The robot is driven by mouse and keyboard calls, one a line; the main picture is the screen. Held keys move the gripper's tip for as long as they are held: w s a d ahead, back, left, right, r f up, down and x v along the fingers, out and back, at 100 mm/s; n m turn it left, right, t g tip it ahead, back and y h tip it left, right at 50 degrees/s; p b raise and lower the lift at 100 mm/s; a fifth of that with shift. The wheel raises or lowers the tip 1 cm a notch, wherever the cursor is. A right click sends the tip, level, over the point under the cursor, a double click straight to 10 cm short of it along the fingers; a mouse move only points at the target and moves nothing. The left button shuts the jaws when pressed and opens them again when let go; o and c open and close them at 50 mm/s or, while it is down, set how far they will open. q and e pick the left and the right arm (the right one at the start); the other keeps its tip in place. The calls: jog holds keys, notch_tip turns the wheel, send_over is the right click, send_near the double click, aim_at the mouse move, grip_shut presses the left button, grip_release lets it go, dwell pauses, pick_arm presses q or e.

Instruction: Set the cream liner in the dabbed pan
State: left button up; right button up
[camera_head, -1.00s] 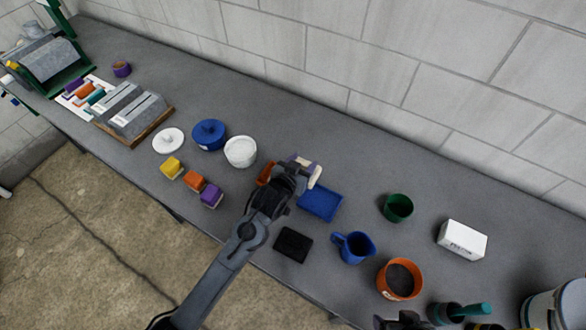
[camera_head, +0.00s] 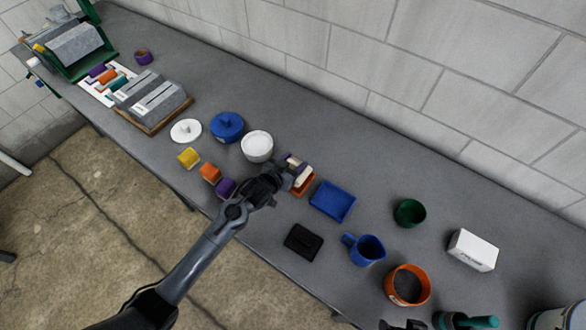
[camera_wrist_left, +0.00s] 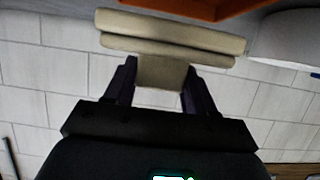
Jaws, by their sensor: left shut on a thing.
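My left gripper (camera_head: 287,170) is shut on the cream liner (camera_head: 301,177), above the bench. In the left wrist view the liner (camera_wrist_left: 170,35) is a wide cream piece with a block gripped between the two dark fingers (camera_wrist_left: 158,85). Under and beside it is an orange pan (camera_head: 304,187), partly hidden by my gripper and the liner; its edge also shows in the left wrist view (camera_wrist_left: 185,8). A blue pan (camera_head: 332,201) lies just to the right. I cannot make out dabs in either pan. A dark part at the bottom edge may be my right gripper (camera_head: 403,325).
A white bowl (camera_head: 257,146) and a blue lidded pot (camera_head: 227,127) stand left of my gripper. Purple, orange and yellow (camera_head: 189,158) blocks line the front edge. A black pad (camera_head: 303,242), blue jug (camera_head: 366,250), orange pot (camera_head: 407,286) and green cup (camera_head: 409,213) stand to the right.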

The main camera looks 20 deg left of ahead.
pick_arm(q)
jog(key=shift+f, duration=2.05)
jog(key=shift+f, duration=0.15)
jog(key=o, duration=1)
jog(key=shift+o, duration=0.2)
